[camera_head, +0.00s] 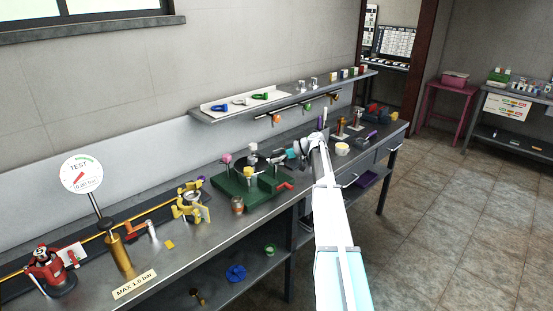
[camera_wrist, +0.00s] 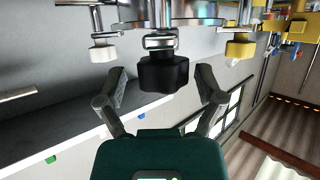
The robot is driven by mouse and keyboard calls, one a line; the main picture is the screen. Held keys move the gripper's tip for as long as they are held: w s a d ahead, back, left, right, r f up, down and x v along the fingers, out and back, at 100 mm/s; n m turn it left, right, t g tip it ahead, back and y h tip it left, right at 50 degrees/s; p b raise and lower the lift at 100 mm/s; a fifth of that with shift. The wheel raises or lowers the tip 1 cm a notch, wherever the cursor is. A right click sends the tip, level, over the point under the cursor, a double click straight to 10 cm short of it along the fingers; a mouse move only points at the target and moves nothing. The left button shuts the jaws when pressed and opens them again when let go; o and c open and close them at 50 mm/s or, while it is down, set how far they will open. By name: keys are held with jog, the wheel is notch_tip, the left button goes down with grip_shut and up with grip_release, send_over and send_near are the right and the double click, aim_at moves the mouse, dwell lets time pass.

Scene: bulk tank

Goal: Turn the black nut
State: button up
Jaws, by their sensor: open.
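In the wrist view the black nut (camera_wrist: 163,74) sits at the end of a short metal stem, below a shiny metal fitting (camera_wrist: 170,12). My gripper (camera_wrist: 162,88) is open, with one finger on each side of the nut. Gaps show between the fingers and the nut, and neither finger visibly touches it. In the head view my gripper (camera_head: 291,154) is over the bench, at the right of the green stand (camera_head: 250,185). I cannot make out the black nut for certain in the head view.
In the wrist view a white knob (camera_wrist: 103,53) is to the left of the nut and a yellow one (camera_wrist: 240,48) to the right. The bench (camera_head: 180,262) also holds a yellow clamp-like fitting (camera_head: 190,203) and a gauge (camera_head: 82,174). A shelf (camera_head: 290,101) runs along the wall.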

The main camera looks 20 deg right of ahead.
jog(key=c, duration=1)
jog(key=shift+w+d, duration=0.15)
jog(key=shift+d, duration=0.05)
jog(key=shift+c, duration=0.8)
jog(key=shift+a, duration=0.15)
jog(key=shift+r, duration=0.1)
